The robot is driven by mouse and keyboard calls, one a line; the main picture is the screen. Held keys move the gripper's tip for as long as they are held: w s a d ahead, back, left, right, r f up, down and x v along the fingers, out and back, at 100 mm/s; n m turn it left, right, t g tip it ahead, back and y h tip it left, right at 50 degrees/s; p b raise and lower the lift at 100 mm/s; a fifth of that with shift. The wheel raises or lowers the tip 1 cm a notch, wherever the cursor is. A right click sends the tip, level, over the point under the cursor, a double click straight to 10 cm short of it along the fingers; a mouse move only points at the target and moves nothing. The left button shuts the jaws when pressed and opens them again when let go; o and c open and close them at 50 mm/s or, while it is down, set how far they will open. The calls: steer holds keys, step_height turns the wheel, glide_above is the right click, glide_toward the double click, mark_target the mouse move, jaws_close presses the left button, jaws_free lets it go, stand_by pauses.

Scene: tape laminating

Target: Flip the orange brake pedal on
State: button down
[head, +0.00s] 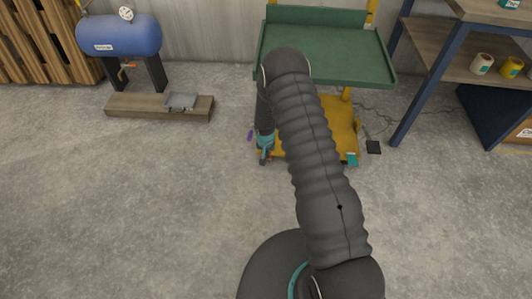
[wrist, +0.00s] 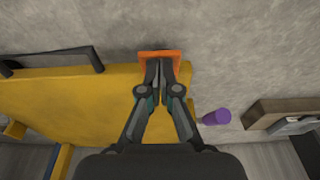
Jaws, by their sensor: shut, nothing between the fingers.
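The orange brake pedal (wrist: 147,54) is a small flat plate at the edge of the cart's yellow base (wrist: 60,93) in the wrist view. My gripper (wrist: 160,64) is shut and empty, with its fingertips over the pedal's plate. Whether the tips press on it or hover just above it I cannot tell. The fingers hide part of the pedal. In the head view my gripper (head: 263,160) hangs low by the left corner of the yellow base, where the pedal is too small to make out clearly.
The cart's green tray top (head: 330,52) stands above the yellow base. A purple cylinder (wrist: 216,117) is beside the base. A blue tank (head: 120,38) and a wooden plank (head: 140,105) are at left, a shelf (head: 450,60) at right. The floor at front left is clear.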

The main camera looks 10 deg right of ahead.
steer(key=shift+s+a+f+b, duration=0.1)
steer(key=shift+s+f+b, duration=0.2)
steer(key=shift+f+b, duration=1)
steer(key=shift+s+a+f+b, duration=0.1)
steer(key=shift+s+f+b, duration=0.15)
steer(key=shift+b, duration=2)
steer(key=shift+s+f+b, duration=0.3)
steer(key=shift+f+b, duration=0.4)
steer(key=shift+b, duration=1.1)
steer(key=s+a+r+p, duration=0.1)
steer(key=s+a+r, duration=0.1)
steer(key=s+r, duration=0.5)
step_height(320, 180, up, 4)
steer(key=shift+s+r, duration=0.15)
steer(key=shift+s, duration=0.2)
steer(key=shift+d, duration=0.1)
